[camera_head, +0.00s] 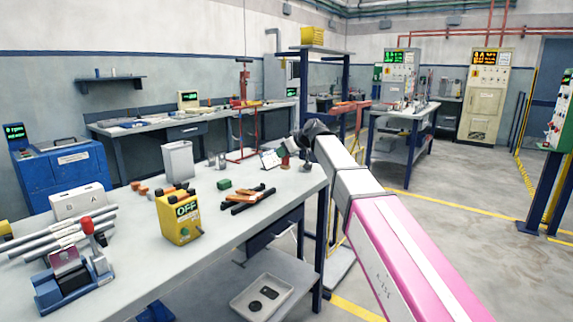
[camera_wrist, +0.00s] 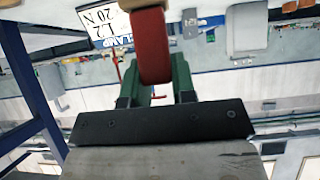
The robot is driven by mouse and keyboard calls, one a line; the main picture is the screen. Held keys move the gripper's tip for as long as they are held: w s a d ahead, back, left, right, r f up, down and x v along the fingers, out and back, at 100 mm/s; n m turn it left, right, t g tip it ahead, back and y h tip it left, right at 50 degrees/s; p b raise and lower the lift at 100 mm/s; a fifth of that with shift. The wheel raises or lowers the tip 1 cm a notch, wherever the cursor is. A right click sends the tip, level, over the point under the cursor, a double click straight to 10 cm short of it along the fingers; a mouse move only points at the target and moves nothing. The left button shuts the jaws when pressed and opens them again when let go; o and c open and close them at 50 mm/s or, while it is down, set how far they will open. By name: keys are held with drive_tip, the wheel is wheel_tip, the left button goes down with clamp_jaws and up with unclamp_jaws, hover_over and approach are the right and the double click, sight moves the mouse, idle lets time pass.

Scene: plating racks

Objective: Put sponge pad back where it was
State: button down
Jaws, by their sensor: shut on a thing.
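My gripper (camera_wrist: 156,68) has green fingers on a black palm. It is shut on a dark red pad (camera_wrist: 152,45), which I take to be the sponge pad, with a tan part at its far end. In the head view my gripper (camera_head: 291,147) is over the far right end of the grey workbench (camera_head: 140,252), and a small bit of red shows beside it. I cannot tell whether the pad touches anything.
A yellow box reading OFF (camera_head: 178,218), a grey bin (camera_head: 178,161), a small green block (camera_head: 224,184) and orange-and-black clamps (camera_head: 251,198) stand on the bench. Silver tubes (camera_head: 60,236) and a blue fixture (camera_head: 75,285) are at the near left. A tray (camera_head: 262,296) lies on the lower shelf.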

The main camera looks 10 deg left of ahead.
sight(286, 163)
drive_tip(key=shift+w+d+f, duration=0.4)
drive_tip(key=shift+w, duration=0.1)
drive_tip(key=shift+f, duration=2)
drive_tip(key=shift+f, duration=0.15)
drive_tip(key=c, duration=0.9)
unclamp_jaws()
drive_tip(key=shift+c, duration=0.2)
